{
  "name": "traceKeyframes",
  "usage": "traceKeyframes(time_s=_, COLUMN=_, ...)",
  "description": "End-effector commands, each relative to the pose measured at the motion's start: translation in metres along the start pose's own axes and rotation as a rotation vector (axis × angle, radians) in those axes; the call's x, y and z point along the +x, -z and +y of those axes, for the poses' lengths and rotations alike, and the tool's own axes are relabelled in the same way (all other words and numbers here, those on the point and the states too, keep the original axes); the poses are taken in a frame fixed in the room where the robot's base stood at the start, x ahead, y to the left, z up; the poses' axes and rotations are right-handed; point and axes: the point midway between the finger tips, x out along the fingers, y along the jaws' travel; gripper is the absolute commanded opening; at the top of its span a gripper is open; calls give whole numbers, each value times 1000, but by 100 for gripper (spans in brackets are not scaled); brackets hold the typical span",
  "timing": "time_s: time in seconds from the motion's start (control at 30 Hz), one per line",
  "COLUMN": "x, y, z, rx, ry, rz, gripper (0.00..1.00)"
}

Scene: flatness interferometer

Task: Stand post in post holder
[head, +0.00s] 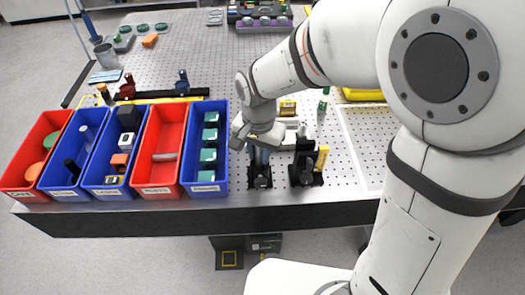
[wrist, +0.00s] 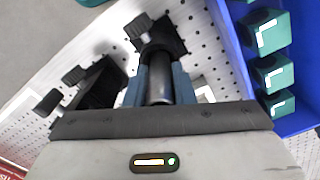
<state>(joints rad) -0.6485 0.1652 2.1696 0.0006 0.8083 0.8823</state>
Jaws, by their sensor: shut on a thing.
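My gripper (head: 262,155) points down at the front edge of the perforated table, just right of the blue bin with green-topped blocks. In the wrist view its two blue fingers are closed on the grey metal post (wrist: 159,88). The black post holder (head: 260,181) stands on the table directly below the gripper. It also shows in the wrist view (wrist: 163,36), with its thumbscrew, at the far end of the post. The post looks roughly lined up with the holder. I cannot tell whether its lower end is inside, as the fingers hide part of it.
A second black holder (head: 304,175) with a yellow piece (head: 322,158) stands close on the right. Blue and red bins (head: 222,146) line the table's left front. The perforated table (head: 215,62) has free room behind the bins.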

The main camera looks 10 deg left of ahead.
Motion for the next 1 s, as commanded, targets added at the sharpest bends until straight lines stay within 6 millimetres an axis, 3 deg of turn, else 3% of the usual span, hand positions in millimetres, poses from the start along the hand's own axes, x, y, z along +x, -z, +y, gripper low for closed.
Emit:
traceKeyframes(time_s=0.17, x=-1, y=1, z=-1, rx=0, ry=3, rz=3, gripper=0)
traceKeyframes(time_s=0.2, x=0, y=1, z=0, rx=0, ry=2, rz=3, gripper=25)
traceKeyframes(time_s=0.43, x=0, y=1, z=0, rx=0, ry=2, rz=2, gripper=44)
traceKeyframes(time_s=0.77, x=-5, y=1, z=0, rx=1, ry=3, rz=3, gripper=44)
traceKeyframes(time_s=1.0, x=-47, y=2, z=-1, rx=1, ry=6, rz=6, gripper=44)
